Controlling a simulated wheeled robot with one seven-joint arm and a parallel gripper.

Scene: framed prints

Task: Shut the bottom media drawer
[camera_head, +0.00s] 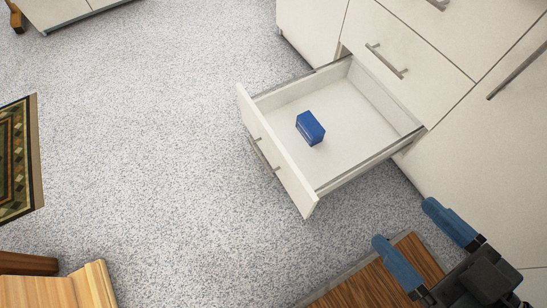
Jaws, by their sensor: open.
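The bottom media drawer (276,158) is pulled far out of the white cabinet (465,135). Its front panel, with a metal bar handle (264,157), faces left and stands well away from the cabinet. A small blue box (310,128) lies inside on the drawer floor. My gripper (410,225), with two blue fingers, is at the lower right. It is open with nothing between its fingers. It appears to the right of and below the drawer in the picture, apart from it.
Closed drawers with bar handles (387,61) sit above the open one. A wooden surface (375,285) lies below my gripper. Wooden furniture (60,285) is at the lower left and a patterned rug (18,160) at the left edge. Speckled floor left of the drawer is clear.

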